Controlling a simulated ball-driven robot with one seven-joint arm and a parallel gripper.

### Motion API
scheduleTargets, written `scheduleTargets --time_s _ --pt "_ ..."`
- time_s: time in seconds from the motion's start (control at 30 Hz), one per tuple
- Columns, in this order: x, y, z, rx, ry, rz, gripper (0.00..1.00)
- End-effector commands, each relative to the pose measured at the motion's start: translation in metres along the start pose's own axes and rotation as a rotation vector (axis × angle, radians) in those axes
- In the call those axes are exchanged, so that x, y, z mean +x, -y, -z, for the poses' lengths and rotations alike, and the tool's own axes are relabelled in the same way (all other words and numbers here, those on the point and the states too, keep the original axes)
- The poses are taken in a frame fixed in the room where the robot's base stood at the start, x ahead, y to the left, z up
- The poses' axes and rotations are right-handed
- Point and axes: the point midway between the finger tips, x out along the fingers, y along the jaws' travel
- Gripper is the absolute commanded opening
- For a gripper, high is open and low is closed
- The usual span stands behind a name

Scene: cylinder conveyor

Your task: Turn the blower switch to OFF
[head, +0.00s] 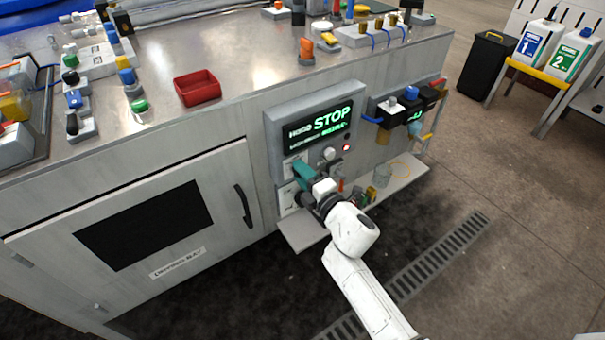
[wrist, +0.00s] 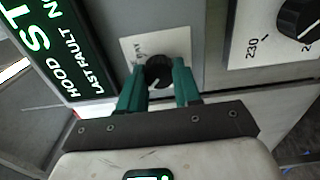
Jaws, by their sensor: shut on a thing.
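The blower switch is a small black rotary knob (wrist: 158,70) on a white label plate, seen in the wrist view. Its label is partly covered and I cannot read its setting. My gripper (wrist: 160,80) has its two teal fingers on either side of this knob and is shut on it. In the head view, my gripper (head: 300,168) is at the lower left of the grey control panel (head: 278,142), and its fingers hide the knob. The panel's display (head: 325,123) shows HOOD STOP in green; a smaller line under it begins LAST FAULT.
A second black knob (wrist: 300,18) on a dial marked 230 sits beside the switch. A red tray (head: 197,88) stands on the bench.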

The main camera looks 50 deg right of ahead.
Motion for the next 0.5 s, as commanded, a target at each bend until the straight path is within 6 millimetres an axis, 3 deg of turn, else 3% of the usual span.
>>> scheduleTargets --time_s 0.13,0.17,0.4,0.5 --pt "-0.0004 0.0015 0.0012 -0.002 -0.002 0.003 0.02" --pt "-0.0004 0.0015 0.0012 -0.002 -0.002 0.003 0.35" --pt "-0.0002 0.0009 0.0007 0.0 -0.001 0.001 0.58" --pt "-0.0002 0.0007 0.0004 0.0 -0.001 0.001 0.58"
